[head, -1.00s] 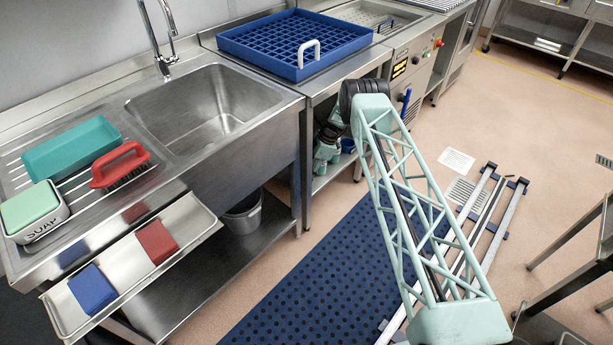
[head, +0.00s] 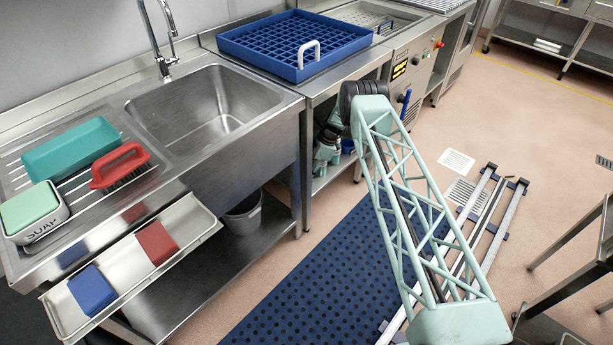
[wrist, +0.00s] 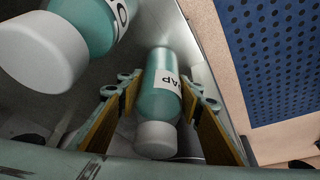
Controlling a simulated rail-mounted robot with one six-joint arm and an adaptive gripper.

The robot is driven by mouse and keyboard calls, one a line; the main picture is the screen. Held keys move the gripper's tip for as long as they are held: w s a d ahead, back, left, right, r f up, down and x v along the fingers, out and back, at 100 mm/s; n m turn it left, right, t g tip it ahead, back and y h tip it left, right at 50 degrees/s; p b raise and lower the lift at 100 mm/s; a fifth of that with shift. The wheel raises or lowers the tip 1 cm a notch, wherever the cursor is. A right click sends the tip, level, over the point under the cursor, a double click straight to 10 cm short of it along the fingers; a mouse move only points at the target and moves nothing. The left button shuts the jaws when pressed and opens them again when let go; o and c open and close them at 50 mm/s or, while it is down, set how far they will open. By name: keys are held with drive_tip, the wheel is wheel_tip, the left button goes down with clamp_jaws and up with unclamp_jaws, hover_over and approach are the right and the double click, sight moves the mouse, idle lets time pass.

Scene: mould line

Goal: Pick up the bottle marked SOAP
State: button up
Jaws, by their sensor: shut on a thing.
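The bottle marked SOAP (wrist: 160,80) shows in the wrist view as a teal bottle with a white cap and a white label, of which I read "AP". The label's first letters are out of sight. My gripper (wrist: 163,98) has its yellow-lined fingers on both sides of this bottle and is shut on it. In the head view the gripper end of my arm is mostly hidden under the counter, and I cannot make out the held bottle there.
A second teal bottle (wrist: 95,22) with a white cap is close by, upper left in the wrist view; only an "O" shows on its label. A lower shelf (head: 345,172) lies under the counter with the blue rack (head: 290,42). A grey bucket (head: 243,216) stands left.

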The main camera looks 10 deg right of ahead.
drive_tip(key=shift+r, duration=0.15)
drive_tip(key=s+d+r+p, duration=0.1)
drive_tip(key=d+r+p, duration=0.2)
drive_tip(key=d, duration=1.5)
drive_tip(key=shift+r, duration=0.1)
drive_tip(key=shift+d, duration=0.1)
idle(0.6)
